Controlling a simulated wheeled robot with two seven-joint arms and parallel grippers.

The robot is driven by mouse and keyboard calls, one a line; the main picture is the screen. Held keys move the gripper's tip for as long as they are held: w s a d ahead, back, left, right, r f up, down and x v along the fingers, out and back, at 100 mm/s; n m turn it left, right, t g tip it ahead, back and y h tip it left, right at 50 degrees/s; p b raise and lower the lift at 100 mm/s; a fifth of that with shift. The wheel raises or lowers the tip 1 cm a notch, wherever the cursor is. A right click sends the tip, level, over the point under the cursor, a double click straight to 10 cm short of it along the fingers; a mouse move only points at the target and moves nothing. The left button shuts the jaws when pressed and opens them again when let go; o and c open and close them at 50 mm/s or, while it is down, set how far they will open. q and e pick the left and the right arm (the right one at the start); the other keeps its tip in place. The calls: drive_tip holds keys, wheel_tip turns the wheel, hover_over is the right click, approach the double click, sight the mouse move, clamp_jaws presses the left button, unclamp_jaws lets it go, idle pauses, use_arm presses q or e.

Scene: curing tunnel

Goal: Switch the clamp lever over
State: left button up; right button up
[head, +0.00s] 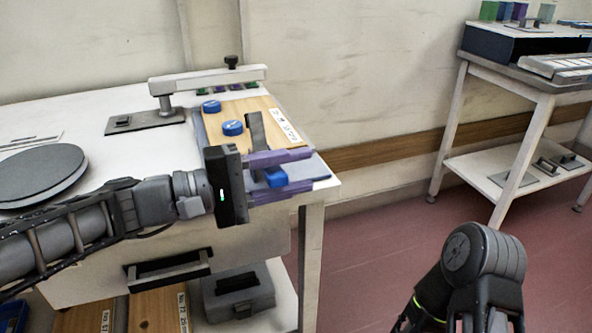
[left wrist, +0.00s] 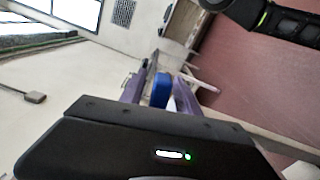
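The clamp lever, a dark grey upright bar (head: 257,132) with a blue grip (head: 276,177), stands at the near right corner of the white bench's wooden board. My left gripper (head: 282,174) reaches in from the left, its two purple fingers on either side of the blue grip. In the left wrist view the blue grip (left wrist: 161,90) also shows between the purple fingers (left wrist: 160,98), very close to them. I cannot tell whether they press on it. The lever's pivot is hidden behind the fingers. My right arm shows at the lower right; its gripper is out of frame.
The wooden board (head: 262,108) carries blue round knobs (head: 232,128) and a label. A white post with a horizontal arm (head: 207,80) stands behind it. A grey disc (head: 40,172) lies at left. A second bench (head: 530,72) stands at right, with open red floor (head: 380,240) between.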

sight(265, 178)
use_arm(q)
drive_tip(key=p+v, duration=0.1)
drive_tip(key=v, duration=0.6)
drive_tip(key=shift+a, duration=0.25)
